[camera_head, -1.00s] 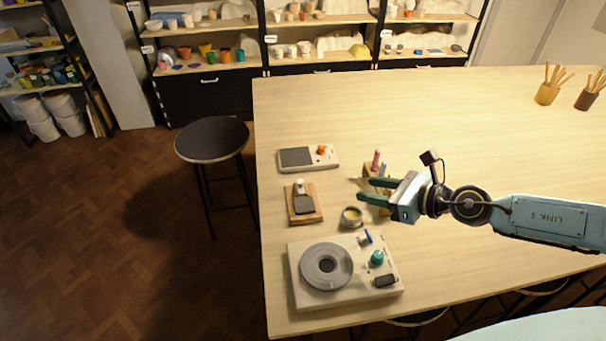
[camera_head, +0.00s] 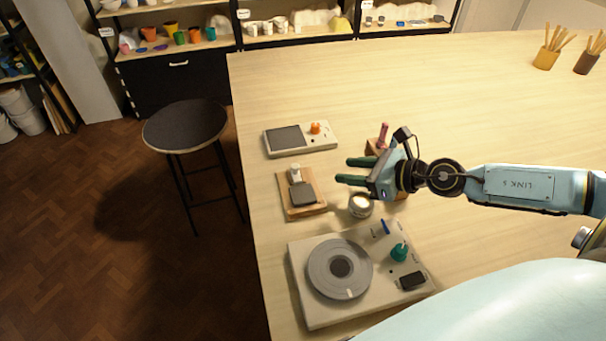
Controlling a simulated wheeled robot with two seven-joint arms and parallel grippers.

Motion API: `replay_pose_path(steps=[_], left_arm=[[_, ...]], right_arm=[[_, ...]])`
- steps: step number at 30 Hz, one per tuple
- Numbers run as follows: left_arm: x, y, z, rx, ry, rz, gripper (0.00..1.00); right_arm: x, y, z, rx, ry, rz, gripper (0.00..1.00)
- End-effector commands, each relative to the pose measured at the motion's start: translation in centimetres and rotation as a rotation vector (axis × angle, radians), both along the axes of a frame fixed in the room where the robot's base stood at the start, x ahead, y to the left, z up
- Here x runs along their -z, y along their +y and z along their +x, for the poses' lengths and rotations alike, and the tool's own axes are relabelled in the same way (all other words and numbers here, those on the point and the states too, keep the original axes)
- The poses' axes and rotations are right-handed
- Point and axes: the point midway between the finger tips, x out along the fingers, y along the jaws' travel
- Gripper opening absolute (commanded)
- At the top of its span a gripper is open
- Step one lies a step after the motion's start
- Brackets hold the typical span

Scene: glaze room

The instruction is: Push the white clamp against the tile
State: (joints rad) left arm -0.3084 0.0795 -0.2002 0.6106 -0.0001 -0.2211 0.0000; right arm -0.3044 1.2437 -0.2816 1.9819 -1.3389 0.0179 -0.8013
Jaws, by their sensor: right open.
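The white clamp (camera_head: 295,173) stands at the far end of a small wooden board (camera_head: 316,208), just behind the dark grey square tile (camera_head: 303,195). Whether clamp and tile touch is too small to tell. My right gripper (camera_head: 345,171) reaches in from the right with two dark green fingers pointing left. It is open and empty, to the right of the clamp and apart from it. My left gripper is not in view.
A small round pot (camera_head: 360,206) stands below my right gripper. A device with a grey wheel (camera_head: 339,268) is in front, and a flat scale-like device (camera_head: 287,138) is behind the board. A wooden stand (camera_head: 376,145) holds a pink-handled tool. The table's left edge is close.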

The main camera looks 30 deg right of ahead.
Motion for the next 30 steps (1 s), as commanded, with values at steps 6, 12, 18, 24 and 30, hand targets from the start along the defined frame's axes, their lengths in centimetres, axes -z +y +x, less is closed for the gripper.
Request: replay_pose_path(steps=[6,12,18,24,30], left_arm=[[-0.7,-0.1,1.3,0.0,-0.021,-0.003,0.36],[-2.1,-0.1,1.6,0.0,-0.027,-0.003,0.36],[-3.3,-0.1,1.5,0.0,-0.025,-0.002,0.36],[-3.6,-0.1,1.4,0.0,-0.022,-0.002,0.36],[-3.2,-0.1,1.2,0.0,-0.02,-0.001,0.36]], right_arm=[[0.2,0.1,0.6,0.006,-0.004,0.002,0.41],[0.6,0.9,2.0,0.005,-0.004,0.004,0.41],[1.7,2.3,4.1,0.004,-0.005,0.006,0.41],[3.3,4.1,7.1,0.002,-0.004,0.005,0.41],[4.7,5.6,9.5,0.001,-0.002,0.002,0.41]])
